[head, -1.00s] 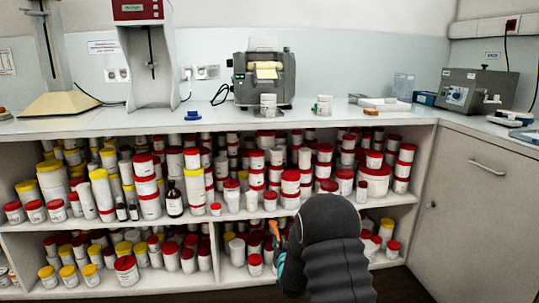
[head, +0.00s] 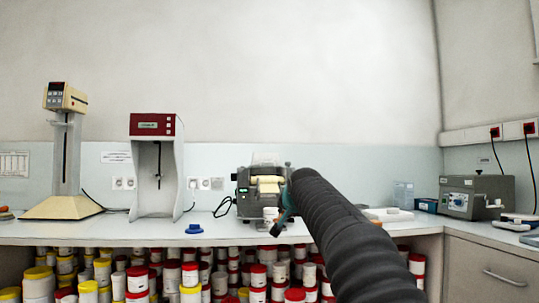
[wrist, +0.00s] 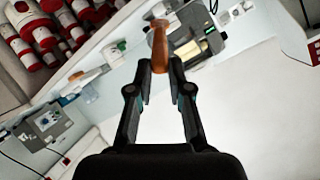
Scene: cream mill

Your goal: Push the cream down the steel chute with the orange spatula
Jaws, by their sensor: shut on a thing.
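The grey mill (head: 262,190) with cream-coloured rollers stands on the bench at the back, near the middle of the head view. It also shows at the top of the wrist view (wrist: 192,38). My gripper (wrist: 160,66) is shut on the orange spatula (wrist: 159,50), which points away from my wrist toward the mill. In the head view my dark arm covers the mill's right side and most of my gripper. I cannot make out the steel chute or cream on it clearly.
A white jar (head: 270,214) stands in front of the mill. A blue item (head: 194,229) lies on the bench to the left. A red-topped stand (head: 152,125) is further left, and a grey machine (head: 478,192) is at the right. Red- and yellow-lidded tubs fill the shelves below.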

